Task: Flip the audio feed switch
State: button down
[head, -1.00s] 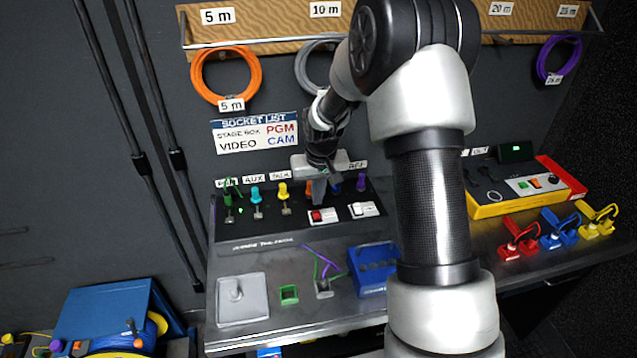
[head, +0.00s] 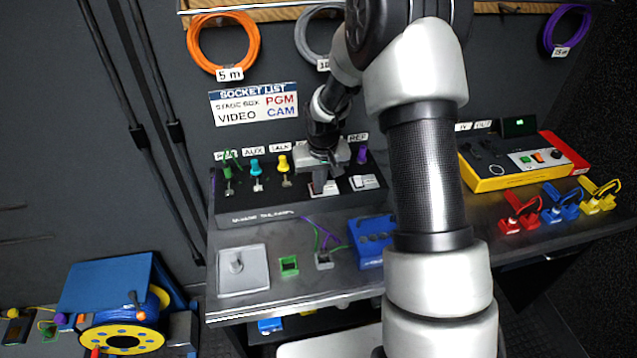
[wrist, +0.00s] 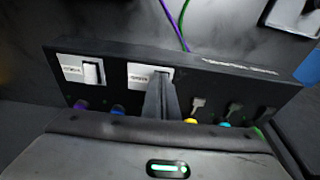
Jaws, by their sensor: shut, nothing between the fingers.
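A black connector box (head: 265,208) stands at the back of the bench and carries two white-plated rocker switches on its right half. The right switch (head: 364,182) is clear in the head view and also shows in the wrist view (wrist: 90,70). The left switch (head: 331,187) is partly covered by my gripper (head: 320,190); it shows in the wrist view (wrist: 138,73) behind the fingers. My gripper is shut and empty, fingertips pointing down at the left switch. I cannot tell whether they touch it. The switch labels are too small to read.
Coloured plugs, including a yellow one (head: 283,163), stand along the box's back row. A grey plate with a knob (head: 240,285), a green square (head: 289,266) and a blue block (head: 371,236) lie in front. A yellow-red console (head: 520,165) is at right.

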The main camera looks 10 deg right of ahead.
jog(key=shift+w+r, duration=0.1)
jog(key=shift+w, duration=0.05)
jog(key=shift+w+r, duration=0.4)
jog(key=shift+w, duration=0.35)
jog(key=shift+r, duration=0.15)
jog(key=shift+r+p, duration=0.4)
jog(key=shift+p, duration=0.05)
jog(key=s+r+p, duration=0.1)
jog(key=s+r, duration=0.4)
jog(key=r, duration=0.6)
jog(key=shift+s, duration=0.4)
jog(key=shift+r, duration=0.1)
